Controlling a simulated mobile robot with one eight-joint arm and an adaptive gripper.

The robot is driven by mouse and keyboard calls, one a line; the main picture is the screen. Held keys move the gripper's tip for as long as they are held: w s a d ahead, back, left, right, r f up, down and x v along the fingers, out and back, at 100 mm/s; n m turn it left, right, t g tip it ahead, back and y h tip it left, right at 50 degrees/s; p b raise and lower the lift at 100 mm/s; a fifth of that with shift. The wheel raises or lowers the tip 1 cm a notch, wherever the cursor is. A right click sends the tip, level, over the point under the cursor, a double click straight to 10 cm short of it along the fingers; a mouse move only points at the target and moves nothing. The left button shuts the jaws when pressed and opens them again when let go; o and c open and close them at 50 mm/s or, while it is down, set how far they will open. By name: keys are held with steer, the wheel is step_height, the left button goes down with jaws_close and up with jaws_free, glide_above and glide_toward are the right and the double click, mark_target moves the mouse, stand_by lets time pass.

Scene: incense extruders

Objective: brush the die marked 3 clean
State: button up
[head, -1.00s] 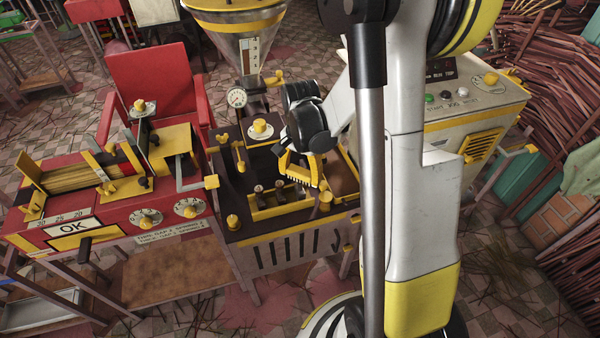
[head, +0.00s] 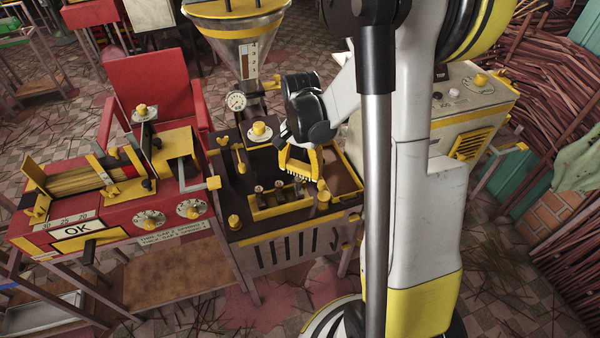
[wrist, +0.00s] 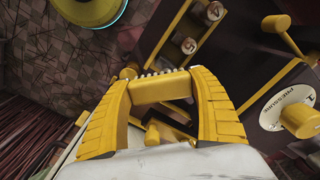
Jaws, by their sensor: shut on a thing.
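My gripper (head: 300,163) is shut on a yellow brush (wrist: 160,90), held crosswise between its yellow fingers; a row of pale bristles shows along its edge. In the head view the brush (head: 298,170) is above the back right part of the yellow die rack (head: 270,213). Several small round dies stand in the rack, one at its left (head: 259,189). The wrist view shows two marked dies, one at the top (wrist: 215,11) and one below it (wrist: 188,46), both apart from the brush. I cannot read for sure which die is marked 3.
A pressure dial with a yellow knob (head: 259,130) and a yellow lever (head: 240,158) stand left of my gripper. A yellow post (head: 323,196) stands close to its right. A glass hopper (head: 240,50) rises behind. The red machine (head: 120,225) is at left.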

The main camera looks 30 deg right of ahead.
steer(key=shift+r+p, duration=1.55)
steer(key=shift+r, duration=0.9)
